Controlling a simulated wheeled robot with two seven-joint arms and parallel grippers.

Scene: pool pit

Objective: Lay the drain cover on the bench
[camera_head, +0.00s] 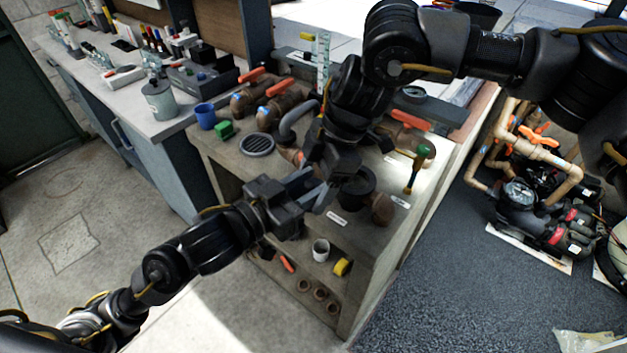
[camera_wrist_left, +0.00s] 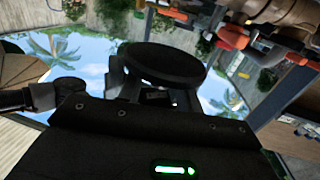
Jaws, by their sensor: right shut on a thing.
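A grey round slotted grate that looks like the drain cover (camera_head: 257,144) lies flat on the worktop of the low bench (camera_head: 222,152), apart from both grippers. My right gripper (camera_head: 335,178) reaches down over the bench's front and is shut on a dark round piece (camera_head: 357,186), partly hidden by the gripper. My left gripper (camera_head: 312,192) comes in from the left, close beside the right one. Its grey fingers look apart and empty. In the left wrist view a black disc (camera_wrist_left: 163,62) is close ahead of the left fingers; whether it is the same piece is unclear.
Pipes with orange-handled valves (camera_head: 285,87), a green block (camera_head: 224,130) and a blue cup (camera_head: 205,116) stand on the bench.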

